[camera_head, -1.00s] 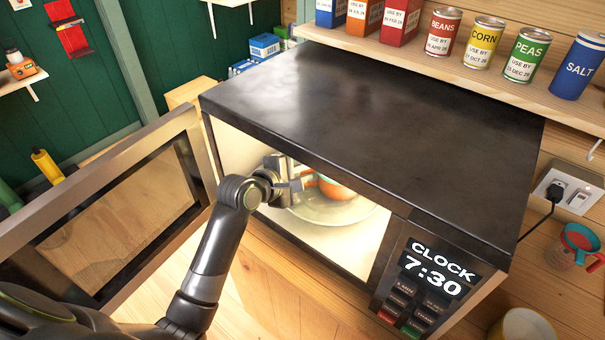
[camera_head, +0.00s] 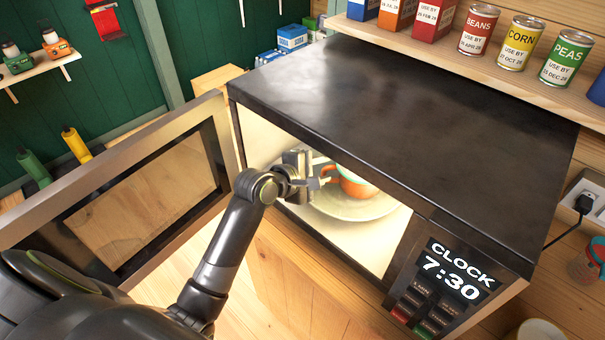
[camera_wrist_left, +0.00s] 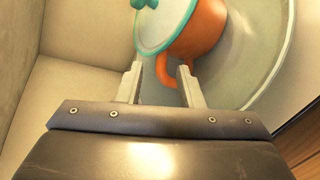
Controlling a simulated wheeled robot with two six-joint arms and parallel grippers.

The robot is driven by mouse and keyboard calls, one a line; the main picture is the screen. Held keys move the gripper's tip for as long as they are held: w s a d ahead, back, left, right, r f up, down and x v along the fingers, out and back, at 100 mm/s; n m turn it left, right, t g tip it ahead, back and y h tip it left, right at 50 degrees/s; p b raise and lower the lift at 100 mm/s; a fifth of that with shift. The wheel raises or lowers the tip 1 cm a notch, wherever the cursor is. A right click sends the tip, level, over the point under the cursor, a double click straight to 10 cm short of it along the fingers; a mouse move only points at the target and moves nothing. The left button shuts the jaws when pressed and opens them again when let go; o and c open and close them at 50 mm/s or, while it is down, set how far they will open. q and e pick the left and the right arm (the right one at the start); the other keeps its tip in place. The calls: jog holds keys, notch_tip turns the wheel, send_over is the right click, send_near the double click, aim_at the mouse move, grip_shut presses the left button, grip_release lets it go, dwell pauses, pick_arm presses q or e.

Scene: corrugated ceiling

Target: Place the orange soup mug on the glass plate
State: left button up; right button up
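The orange soup mug (camera_head: 357,187) with a teal rim stands inside the open microwave, over the glass plate (camera_head: 372,211), and looks to rest on it. My left gripper (camera_head: 324,183) reaches in through the doorway, at the left side of the mug. In the left wrist view, the mug (camera_wrist_left: 202,35) has its handle toward me, between the spread fingertips of my gripper (camera_wrist_left: 161,75) and nearer the right one. The fingers stand apart with a visible gap. The glass plate (camera_wrist_left: 258,50) shows behind the mug. My right gripper is not in view.
The microwave (camera_head: 400,110) has its door (camera_head: 140,190) swung open to the left of my arm. Its roof is close above my gripper. A shelf (camera_head: 450,50) with cans and boxes is at upper right. The microwave's left inner wall (camera_wrist_left: 85,30) is near the gripper.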

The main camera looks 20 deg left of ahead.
pick_arm(q)
jog(key=v, duration=1)
jog(key=shift+s+b, duration=0.3)
jog(key=shift+a, duration=0.15)
